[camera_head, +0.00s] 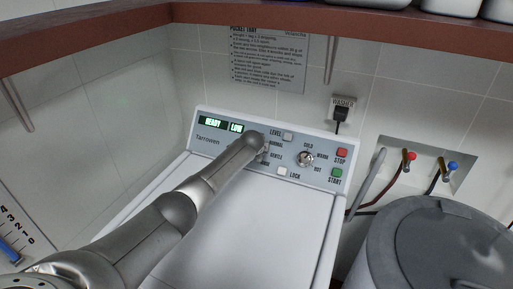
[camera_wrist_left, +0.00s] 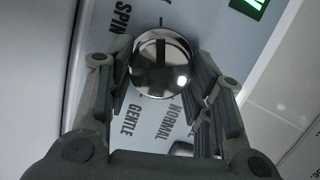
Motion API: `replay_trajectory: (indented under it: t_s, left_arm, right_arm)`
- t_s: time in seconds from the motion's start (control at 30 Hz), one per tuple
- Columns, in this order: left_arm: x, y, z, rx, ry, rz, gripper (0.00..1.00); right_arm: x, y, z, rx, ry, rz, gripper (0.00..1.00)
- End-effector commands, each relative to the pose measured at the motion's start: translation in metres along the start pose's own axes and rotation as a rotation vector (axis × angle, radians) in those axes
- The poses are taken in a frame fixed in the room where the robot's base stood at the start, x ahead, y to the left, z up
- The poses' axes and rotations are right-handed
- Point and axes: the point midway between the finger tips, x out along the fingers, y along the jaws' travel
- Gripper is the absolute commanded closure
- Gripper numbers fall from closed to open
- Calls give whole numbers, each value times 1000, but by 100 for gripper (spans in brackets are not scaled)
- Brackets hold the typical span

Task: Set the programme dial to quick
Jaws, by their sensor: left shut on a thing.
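The programme dial (camera_wrist_left: 160,64) is a round chrome knob in the left wrist view. The words SPIN, GENTLE and NORMAL show around it; I cannot read a quick label. My left gripper (camera_wrist_left: 160,78) is shut on the dial, with one finger on each side. A dark bar shows on the dial's face, but I cannot tell whether it is a pointer or a reflection. In the head view my left arm reaches the washer panel (camera_head: 216,143), and the gripper (camera_head: 263,151) largely hides the dial. My right gripper is not in view.
A second dial (camera_head: 305,158), marked cold, warm and hot, sits just right. Red STOP (camera_head: 342,153) and green START (camera_head: 337,173) buttons are at the panel's right end. The display (camera_head: 213,123) reads READY and LOW. A shelf (camera_head: 240,15) hangs above; a grey bin (camera_head: 425,250) stands right.

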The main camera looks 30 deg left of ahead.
Motion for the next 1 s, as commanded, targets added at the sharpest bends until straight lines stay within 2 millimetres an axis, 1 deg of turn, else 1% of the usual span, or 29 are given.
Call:
replay_trajectory:
  t_s: [0.5, 0.53, 0.67, 0.7, 0.93, 1.0]
  left_arm:
    - [0, 1, 0, 21, -2, -3, 76]
    - [0, 1, 0, 21, -2, -3, 50]
    - [0, 1, 0, 21, -2, -4, 33]
    - [0, 1, 0, 20, -2, -4, 31]
    - [0, 0, 0, 19, -1, -5, 31]
    - [0, 0, 0, 18, -1, -5, 31]
  right_arm:
    - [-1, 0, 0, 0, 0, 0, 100]
    - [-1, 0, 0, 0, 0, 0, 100]
    - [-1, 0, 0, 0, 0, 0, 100]
    - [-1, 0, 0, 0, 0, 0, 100]
    - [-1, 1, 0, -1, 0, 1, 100]
    - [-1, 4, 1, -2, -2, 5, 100]
